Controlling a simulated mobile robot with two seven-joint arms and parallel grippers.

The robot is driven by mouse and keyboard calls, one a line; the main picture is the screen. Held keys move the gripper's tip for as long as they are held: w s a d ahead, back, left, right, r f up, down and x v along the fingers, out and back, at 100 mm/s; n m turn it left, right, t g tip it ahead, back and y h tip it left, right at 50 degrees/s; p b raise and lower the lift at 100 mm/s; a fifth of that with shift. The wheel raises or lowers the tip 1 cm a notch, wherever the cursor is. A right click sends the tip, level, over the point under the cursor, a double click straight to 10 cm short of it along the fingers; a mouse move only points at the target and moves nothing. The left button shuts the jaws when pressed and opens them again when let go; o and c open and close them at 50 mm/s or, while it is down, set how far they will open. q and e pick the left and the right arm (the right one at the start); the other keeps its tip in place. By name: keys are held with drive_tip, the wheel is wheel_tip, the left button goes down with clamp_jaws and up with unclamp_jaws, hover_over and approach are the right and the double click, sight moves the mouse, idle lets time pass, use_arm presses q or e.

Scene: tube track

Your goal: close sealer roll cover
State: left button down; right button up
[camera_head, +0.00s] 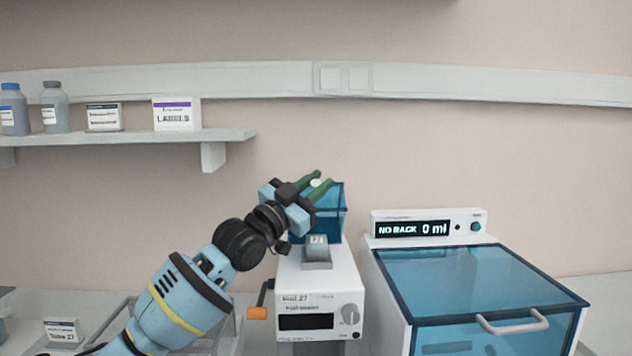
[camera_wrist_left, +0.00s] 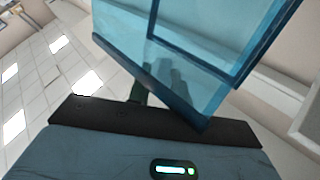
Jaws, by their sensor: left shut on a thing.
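The sealer (camera_head: 345,278) is a white box with a dark front panel and a grey knob, in the lower middle of the head view. Its see-through blue roll cover (camera_head: 331,222) stands raised at the back, above the sealer's top. My left gripper (camera_head: 319,185), with green fingers, is at the cover's upper edge, shut on a small pale knob there. The left wrist view shows the blue cover (camera_wrist_left: 185,55) close up, hiding part of the fingers. What lies inside the cover is partly hidden by my gripper. My right gripper is not in view.
A white machine with a blue lid (camera_head: 460,275) and a display reading "NO RACK 0 ml" stands just right of the sealer. A wall shelf (camera_head: 130,141) with bottles and boxes is at the left. An orange handle (camera_head: 257,313) sticks out left of the sealer.

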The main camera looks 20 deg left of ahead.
use_arm(q)
drive_tip(key=shift+s+d+f, duration=0.1)
drive_tip(key=shift+s, duration=0.1)
idle(0.3)
drive_tip(key=c, duration=1.3)
unclamp_jaws()
drive_tip(key=shift+s+a+f, duration=0.1)
drive_tip(key=shift+s+a, duration=0.1)
drive_tip(key=shift+s, duration=0.2)
drive_tip(key=s+a+f+p, duration=0.1)
drive_tip(key=s+a+p, duration=0.2)
drive_tip(key=s, duration=0.9)
drive_tip(key=a, duration=0.3)
drive_tip(key=shift+s+p, duration=0.3)
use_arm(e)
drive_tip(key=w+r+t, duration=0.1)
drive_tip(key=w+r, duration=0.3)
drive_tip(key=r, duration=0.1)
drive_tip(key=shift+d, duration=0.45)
